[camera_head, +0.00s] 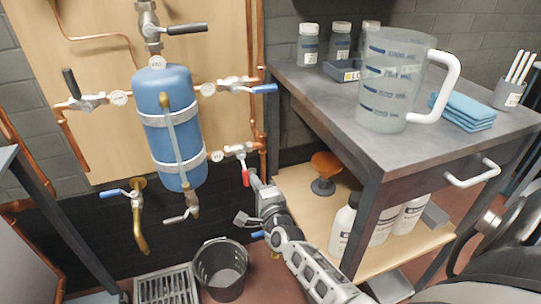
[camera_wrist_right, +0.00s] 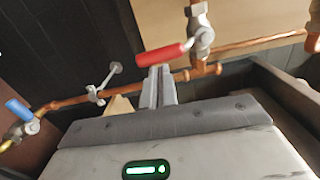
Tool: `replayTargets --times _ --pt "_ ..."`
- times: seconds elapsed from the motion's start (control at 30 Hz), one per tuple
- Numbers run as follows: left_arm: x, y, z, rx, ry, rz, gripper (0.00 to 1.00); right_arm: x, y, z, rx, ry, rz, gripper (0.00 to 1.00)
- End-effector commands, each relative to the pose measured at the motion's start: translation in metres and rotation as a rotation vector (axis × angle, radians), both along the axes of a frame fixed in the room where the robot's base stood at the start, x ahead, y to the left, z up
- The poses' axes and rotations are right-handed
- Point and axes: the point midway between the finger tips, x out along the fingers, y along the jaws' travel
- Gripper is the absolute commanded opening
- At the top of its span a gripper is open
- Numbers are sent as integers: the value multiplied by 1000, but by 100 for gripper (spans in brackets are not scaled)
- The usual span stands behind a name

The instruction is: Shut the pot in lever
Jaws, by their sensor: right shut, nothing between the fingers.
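The blue pot (camera_head: 178,135) is a tank strapped to the wooden panel, with pipes and valves around it. A red lever (camera_head: 246,177) hangs down from the valve on the pipe at the pot's lower right. In the right wrist view the red lever (camera_wrist_right: 165,55) juts left from its valve (camera_wrist_right: 198,35). My right gripper (camera_head: 251,178) is shut and empty, with its fingertips right beside the red lever. In the wrist view the fingertips (camera_wrist_right: 158,72) overlap the lever's lower edge; whether they touch cannot be told. I cannot tell which lever is the pot in lever. My left gripper is not in view.
Other levers are black (camera_head: 187,28) above, black (camera_head: 71,83) at left, and blue (camera_head: 264,88) at upper right. A black bucket (camera_head: 222,272) stands below. A grey-topped workbench (camera_head: 330,95) with a measuring jug (camera_head: 391,80) stands close right of my right arm.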

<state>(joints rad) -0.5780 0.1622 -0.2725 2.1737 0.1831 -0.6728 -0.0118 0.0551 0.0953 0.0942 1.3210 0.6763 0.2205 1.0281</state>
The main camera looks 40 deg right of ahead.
Motion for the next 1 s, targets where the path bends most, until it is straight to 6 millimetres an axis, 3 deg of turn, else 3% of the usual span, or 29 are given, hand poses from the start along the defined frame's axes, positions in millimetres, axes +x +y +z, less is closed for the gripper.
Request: replayTargets --times 0.27,0.5,0.8,1.0 --pt "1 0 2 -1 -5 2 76 1 0 2 -2 -3 5 0" --pt "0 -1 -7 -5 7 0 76 -8 -30 0 -5 -1 14 0" --pt "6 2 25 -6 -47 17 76 -76 -12 2 1 3 15 0" --pt "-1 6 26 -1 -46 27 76 -100 -7 2 0 1 15 0"
